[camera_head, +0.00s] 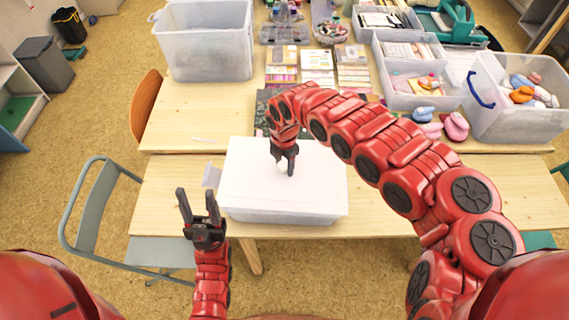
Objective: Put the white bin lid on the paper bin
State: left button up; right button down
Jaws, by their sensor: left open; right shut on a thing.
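The white bin lid (245,170) is over the paper bin (283,216), a translucent box on the near wooden table. The lid covers the bin's top. I cannot tell whether its edges rest fully on the rim. My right gripper (284,168) points down at the middle of the lid and is shut on it, at a small pale part between the fingertips. My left gripper (198,200) is open and empty, fingers pointing up the picture, left of the bin near the table's front edge.
A small translucent container (211,176) stands left of the bin. Large plastic bins (204,45) (515,112) and trays of supplies (408,95) fill the far table. A grey chair (92,210) is at left.

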jog(key=shift+f+b, duration=0.4)
jog(key=shift+f, duration=0.1)
dwell(0.4)
dwell(0.3)
jog(key=shift+c, duration=1.1)
grip_release()
jog(key=shift+r, duration=0.1)
notch_tip(320, 180, up, 8)
jog(key=p, duration=0.6)
jog(key=shift+p, duration=0.3)
